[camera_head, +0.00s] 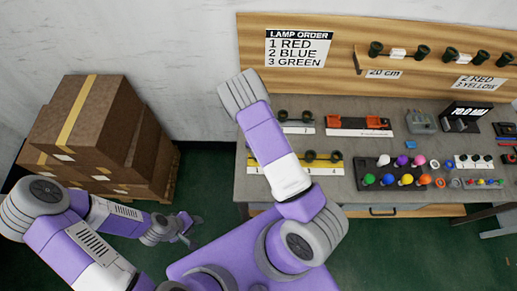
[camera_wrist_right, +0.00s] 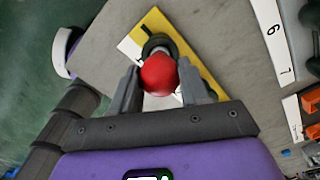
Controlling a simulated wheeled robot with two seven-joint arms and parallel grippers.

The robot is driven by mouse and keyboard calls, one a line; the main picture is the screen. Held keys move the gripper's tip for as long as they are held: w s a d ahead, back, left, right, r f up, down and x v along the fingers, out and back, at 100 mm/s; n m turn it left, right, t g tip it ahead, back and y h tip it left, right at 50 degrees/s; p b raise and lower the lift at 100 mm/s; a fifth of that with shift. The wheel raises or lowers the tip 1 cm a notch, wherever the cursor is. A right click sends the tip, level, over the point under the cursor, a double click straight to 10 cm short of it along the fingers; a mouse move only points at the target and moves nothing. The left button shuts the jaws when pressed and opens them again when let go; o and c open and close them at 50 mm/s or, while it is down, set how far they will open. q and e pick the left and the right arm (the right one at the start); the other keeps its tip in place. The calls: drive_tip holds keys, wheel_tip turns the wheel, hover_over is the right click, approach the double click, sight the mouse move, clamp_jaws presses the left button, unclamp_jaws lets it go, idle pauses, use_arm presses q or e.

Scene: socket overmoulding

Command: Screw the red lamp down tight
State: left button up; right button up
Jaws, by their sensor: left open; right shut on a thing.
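In the right wrist view the red lamp (camera_wrist_right: 160,76) is a round red bulb between the two fingers of my right gripper (camera_wrist_right: 158,70), which is shut on it. A dark round socket (camera_wrist_right: 157,42) on a yellow-edged white plate (camera_wrist_right: 192,58) lies directly beyond the lamp. The lamp covers part of the socket, so I cannot tell how deep it sits. In the head view my right arm hides its gripper and the lamp. The yellow-edged plate (camera_head: 330,168) shows there beside the arm, with dark sockets on it. My left gripper (camera_head: 190,226) is open and empty, low over the floor.
A black rack (camera_head: 394,188) of several coloured lamps stands on the grey bench (camera_head: 348,195). Orange-red fixtures (camera_head: 358,122) and a grey device (camera_head: 421,122) stand behind. A lamp order sign (camera_head: 298,48) hangs on the wooden board. Stacked cartons (camera_head: 90,120) stand at left.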

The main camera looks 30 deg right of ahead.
drive_tip(key=shift+r+m+p, duration=0.1)
drive_tip(key=shift+m+p, duration=0.6)
drive_tip(key=shift+m, duration=0.2)
drive_tip(key=shift+m+p, duration=0.35)
drive_tip(key=shift+m, duration=0.95)
drive_tip(key=o, duration=1)
